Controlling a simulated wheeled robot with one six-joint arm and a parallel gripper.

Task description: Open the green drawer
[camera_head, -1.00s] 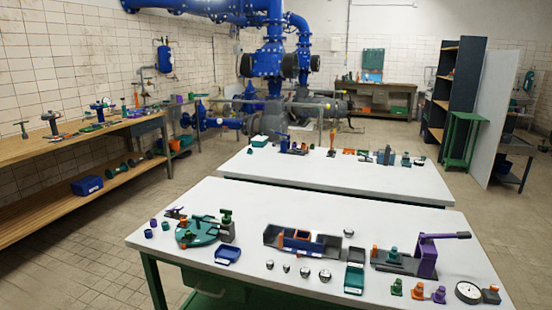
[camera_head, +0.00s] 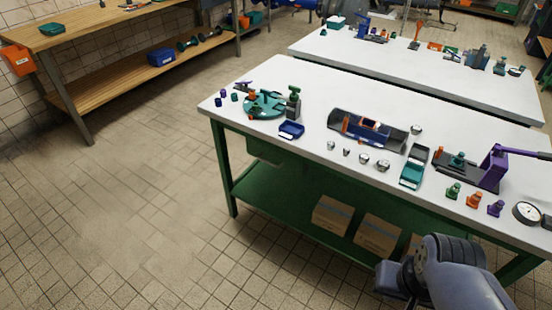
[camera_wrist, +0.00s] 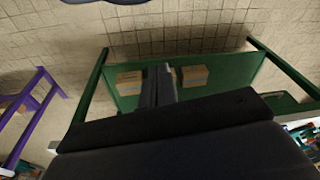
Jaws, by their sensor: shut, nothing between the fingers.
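The green drawer (camera_head: 272,151) hangs under the left end of the white-topped table (camera_head: 300,95) in the head view. It looks closed, and its handle is hard to make out. In the wrist view my gripper (camera_wrist: 158,72) is shut and empty, pointing towards the table's green lower shelf (camera_wrist: 215,68). In the head view only my arm shows, at the lower right near the table's front edge, well to the right of the drawer.
Cardboard boxes (camera_head: 333,215) sit on the lower shelf. A green table leg (camera_head: 224,170) stands at the left corner. A blue tray (camera_head: 291,130) and several small parts lie on the top. The tiled floor (camera_head: 130,200) left of the table is clear.

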